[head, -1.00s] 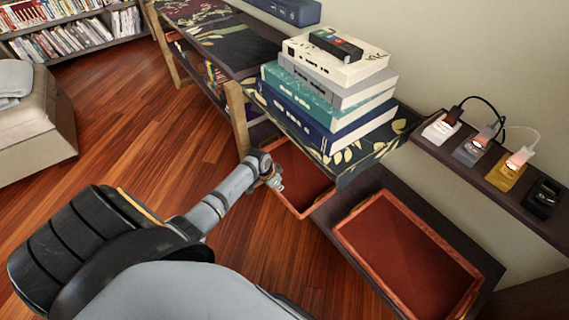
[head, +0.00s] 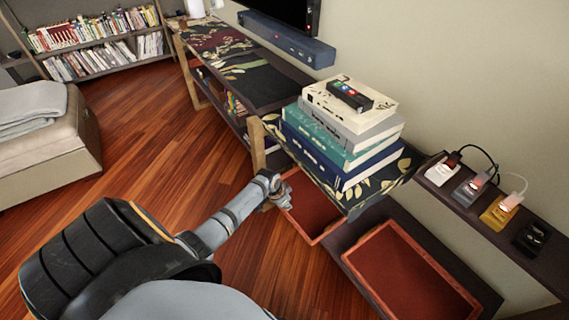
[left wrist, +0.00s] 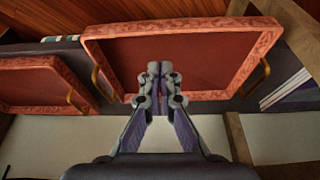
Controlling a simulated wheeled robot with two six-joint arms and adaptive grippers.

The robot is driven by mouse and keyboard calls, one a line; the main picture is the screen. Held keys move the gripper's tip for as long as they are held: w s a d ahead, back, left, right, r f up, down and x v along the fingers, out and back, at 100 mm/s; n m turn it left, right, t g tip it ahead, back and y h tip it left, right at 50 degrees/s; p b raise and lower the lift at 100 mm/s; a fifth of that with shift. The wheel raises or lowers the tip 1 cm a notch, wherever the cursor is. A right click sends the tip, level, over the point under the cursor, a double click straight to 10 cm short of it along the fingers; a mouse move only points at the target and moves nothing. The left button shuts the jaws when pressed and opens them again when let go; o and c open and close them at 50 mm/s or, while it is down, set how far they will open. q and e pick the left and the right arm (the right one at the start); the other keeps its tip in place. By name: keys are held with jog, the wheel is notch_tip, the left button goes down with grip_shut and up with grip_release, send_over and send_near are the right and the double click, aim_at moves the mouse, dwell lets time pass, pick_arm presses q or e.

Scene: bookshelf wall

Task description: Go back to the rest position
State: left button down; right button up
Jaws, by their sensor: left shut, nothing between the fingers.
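My left gripper (head: 282,190) reaches in from the left in the head view, beside the edge of a red-lined tray (head: 312,207). In the left wrist view the gripper (left wrist: 160,72) has its fingers together and empty, in front of the same tray (left wrist: 175,30) with its carved rim. I cannot tell whether the fingertips touch the tray. My right gripper is in neither view.
A second red tray (head: 412,272) lies to the right on the low shelf. A stack of books (head: 345,135) stands above the trays. A wall ledge (head: 462,190) holds several small plugged-in devices. Wooden floor (head: 140,155) is clear at left; a beige ottoman (head: 50,150) stands there.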

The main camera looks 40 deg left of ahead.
pick_arm(q)
jog(key=shift+f, duration=0.1)
jog(key=s+f+n+g+y+p, duration=0.1)
jog(key=s+f+p, duration=0.2)
jog(key=s+f, duration=0.35)
jog(key=s+f+n+y+p, duration=0.1)
jog(key=s+f+p, duration=0.25)
jog(key=s, duration=0.55)
jog(key=s+d+f+p, duration=0.2)
jog(key=s, duration=1)
jog(key=s+d+f+n+g+p, duration=0.1)
jog(key=s+d+f+p, duration=0.1)
jog(key=s, duration=1)
jog(key=shift+s+d+f+n+g+p, duration=0.15)
jog(key=shift+s+d+n+g+p, duration=0.25)
jog(key=shift+d, duration=0.45)
